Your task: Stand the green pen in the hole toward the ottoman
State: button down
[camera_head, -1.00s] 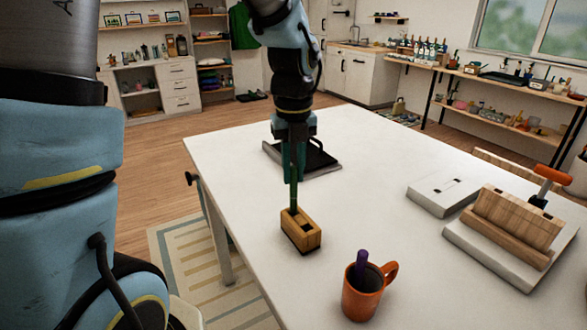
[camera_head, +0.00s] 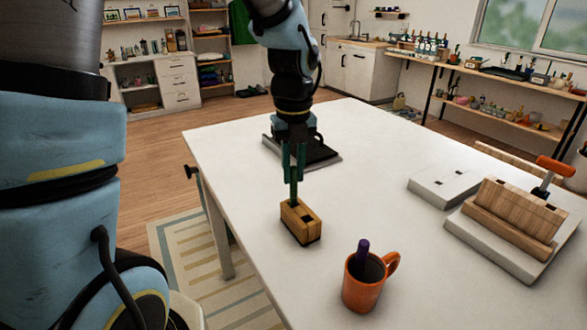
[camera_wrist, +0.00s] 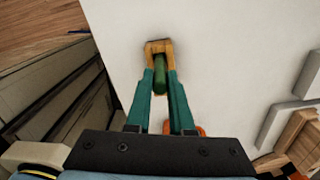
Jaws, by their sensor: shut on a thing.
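My gripper (camera_head: 293,172) is shut on the green pen (camera_head: 294,190) and holds it about upright over the wooden block (camera_head: 301,228). The pen's lower end meets the block's far-left hole; how deep it sits inside I cannot tell. The block's other hole, nearer the mug, shows dark and empty. In the wrist view the pen (camera_wrist: 160,82) lies between the two green fingers, with the block (camera_wrist: 158,46) just beyond its tip. I cannot clearly make out the ottoman.
An orange mug (camera_head: 362,292) with a purple pen (camera_head: 362,252) stands right of the block. A dark flat thing on a grey base (camera_head: 325,160) lies behind my gripper. A white slab (camera_head: 440,190) and a wooden holder (camera_head: 510,215) are at right. The white table (camera_head: 390,150) is otherwise clear.

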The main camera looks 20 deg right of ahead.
jog(key=shift+f+b, duration=0.5)
jog(key=shift+f, duration=0.45)
jog(key=c, duration=0.7)
grip_release()
jog(key=shift+r, duration=0.1)
notch_tip(320, 180, up, 11)
jog(key=shift+f+b, duration=0.1)
jog(key=shift+b, duration=0.6)
